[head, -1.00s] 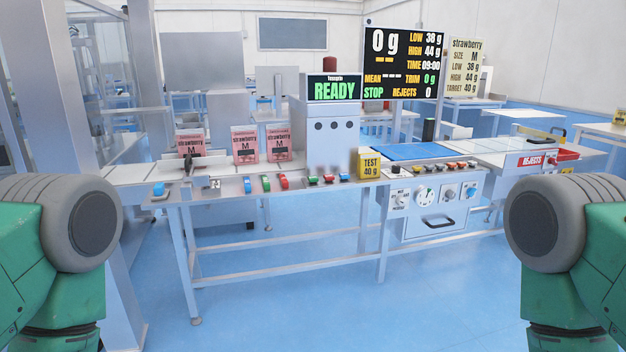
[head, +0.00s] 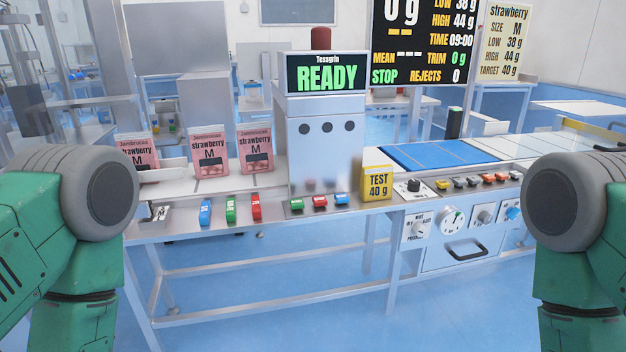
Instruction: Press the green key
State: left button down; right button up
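A small green key (head: 297,204) sits on the metal front strip below the weighing machine (head: 327,150), left of a red key (head: 320,201) and a blue key (head: 342,199). A second, longer green piece (head: 231,209) stands further left between a blue piece (head: 206,211) and a red piece (head: 256,207). The machine's screen (head: 327,74) reads READY. Neither gripper is in view; only green and grey parts of my arms show at the left and right edges, apart from the bench.
A yellow TEST 40 g block (head: 377,184) stands right of the keys. Pink strawberry pouches (head: 208,152) stand behind. A knob panel (head: 462,227) hangs at the right. The display board (head: 418,45) reads 0 g and STOP. Blue floor is clear before the bench.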

aim_at(296, 205)
jog(key=i+l, duration=0.15)
jog(key=i, duration=0.55)
jog(key=i+l, duration=0.15)
jog(key=i, duration=0.5)
